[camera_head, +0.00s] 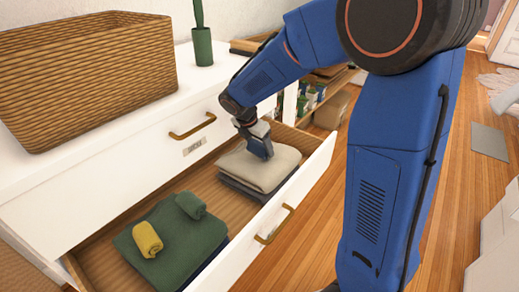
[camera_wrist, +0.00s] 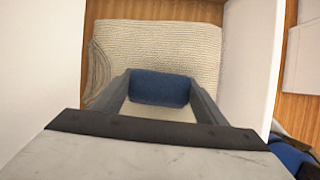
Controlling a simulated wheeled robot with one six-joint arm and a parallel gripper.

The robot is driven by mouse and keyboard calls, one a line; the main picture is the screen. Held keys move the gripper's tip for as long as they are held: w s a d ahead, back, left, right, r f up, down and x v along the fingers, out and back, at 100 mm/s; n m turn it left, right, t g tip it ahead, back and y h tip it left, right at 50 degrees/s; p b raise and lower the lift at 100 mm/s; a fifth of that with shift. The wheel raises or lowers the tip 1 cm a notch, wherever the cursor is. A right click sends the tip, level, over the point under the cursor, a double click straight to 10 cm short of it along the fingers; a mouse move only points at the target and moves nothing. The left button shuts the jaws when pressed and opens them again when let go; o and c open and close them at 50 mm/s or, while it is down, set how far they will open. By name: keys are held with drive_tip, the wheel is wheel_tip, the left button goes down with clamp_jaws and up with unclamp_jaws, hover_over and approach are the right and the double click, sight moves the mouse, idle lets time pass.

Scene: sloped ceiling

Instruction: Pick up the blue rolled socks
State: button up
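The blue rolled socks (camera_wrist: 160,87) lie between the two fingers of my gripper (camera_wrist: 160,92) in the wrist view. The fingers stand at either end of the roll, with no clear gap; I cannot tell whether they press on it. Behind the socks is a beige folded cloth (camera_wrist: 155,45). In the head view, my gripper (camera_head: 260,150) points down at the beige folded cloth (camera_head: 265,170) on a stack in the open drawer.
The open white drawer (camera_head: 277,222) has a brass handle on its front. A green folded stack (camera_head: 190,242) in it carries a yellow roll (camera_head: 147,239) and a green roll (camera_head: 190,205).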

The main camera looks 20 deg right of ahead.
drive_tip(key=shift+c, duration=1.4)
drive_tip(key=shift+r, duration=0.1)
